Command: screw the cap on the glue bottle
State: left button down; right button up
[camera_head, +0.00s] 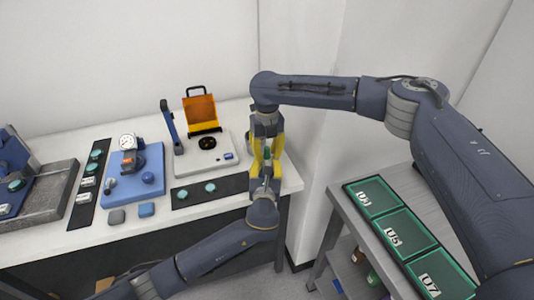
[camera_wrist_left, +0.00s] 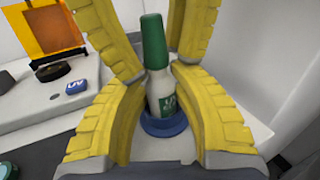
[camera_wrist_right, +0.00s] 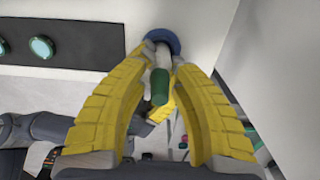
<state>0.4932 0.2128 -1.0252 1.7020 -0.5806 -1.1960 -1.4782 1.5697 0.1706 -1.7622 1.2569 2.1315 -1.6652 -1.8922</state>
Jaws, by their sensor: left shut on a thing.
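The glue bottle is white with a label (camera_wrist_left: 164,97) and stands almost upright in the left wrist view, its foot at a round blue base (camera_wrist_left: 165,125). A tall green cap (camera_wrist_left: 153,42) sits on its top; how tightly cannot be told. My left gripper (camera_wrist_left: 162,85) is shut on the bottle's body. My right gripper (camera_wrist_right: 164,62) reaches down from above, its fingers on both sides of the cap. A gap shows between one finger and the cap. In the head view both grippers meet at the bench's right end, and the bottle is mostly hidden.
An orange-lidded device (camera_head: 203,112) stands left of the grippers, on a white plate. A black strip with teal discs (camera_head: 218,190) lies in front. A blue fixture with a dial (camera_head: 133,170) is further left. Green trays (camera_head: 385,235) stand on a side table at right.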

grip_shut()
dwell(0.3)
